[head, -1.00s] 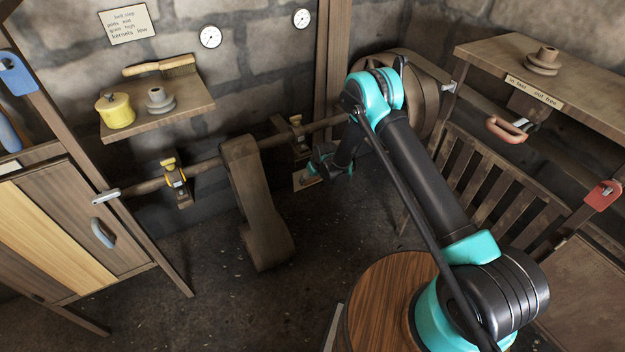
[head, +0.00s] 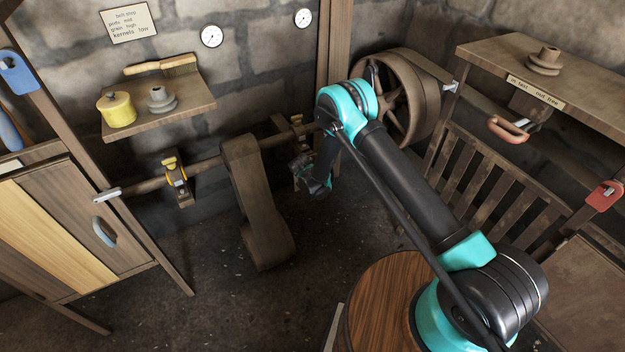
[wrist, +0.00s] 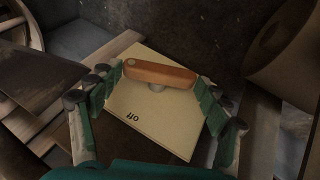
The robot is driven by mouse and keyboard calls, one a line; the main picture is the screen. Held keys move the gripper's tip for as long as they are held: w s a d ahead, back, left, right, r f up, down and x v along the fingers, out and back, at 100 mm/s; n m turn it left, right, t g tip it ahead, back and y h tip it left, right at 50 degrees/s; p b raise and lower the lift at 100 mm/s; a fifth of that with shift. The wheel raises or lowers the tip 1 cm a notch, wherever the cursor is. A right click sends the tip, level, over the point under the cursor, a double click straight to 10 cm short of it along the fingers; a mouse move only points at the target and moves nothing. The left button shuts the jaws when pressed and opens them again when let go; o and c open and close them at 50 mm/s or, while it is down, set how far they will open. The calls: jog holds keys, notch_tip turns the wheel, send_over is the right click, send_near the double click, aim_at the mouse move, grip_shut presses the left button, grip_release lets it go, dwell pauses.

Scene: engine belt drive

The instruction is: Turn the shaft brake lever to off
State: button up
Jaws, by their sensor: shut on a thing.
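The shaft brake lever (wrist: 160,74) is an orange-brown bar lying across a cream plate in the wrist view. The plate (wrist: 150,112) bears the word "off", seen upside down, on its near side. The bar runs roughly level across that picture, and its tip does not clearly point at the word. My gripper (wrist: 161,84) is shut on the lever, with a green-padded finger at each end of the bar. In the head view my gripper (head: 302,172) is low beside the shaft, and my wrist hides the lever and most of the plate.
The shaft (head: 205,165) runs along the wall to a large wheel (head: 405,97). A broad belt (head: 252,200) hangs from the shaft left of my gripper. A shelf (head: 180,120) with a yellow pot (head: 117,110) is above. The floor in front is clear.

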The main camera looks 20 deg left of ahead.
jog(key=shift+s+a+f+n+t+h, duration=0.15)
jog(key=shift+n+t+h, duration=0.1)
jog(key=shift+t+h, duration=0.4)
jog(key=shift+s+a+f+n+t+h, duration=0.1)
jog(key=shift+n+t+h, duration=0.15)
jog(key=shift+t+h, duration=0.35)
jog(key=shift+t, duration=0.35)
jog(key=o, duration=1.2)
jog(key=shift+c, duration=0.2)
jog(key=v, duration=1.2)
jog(key=shift+c, duration=0.6)
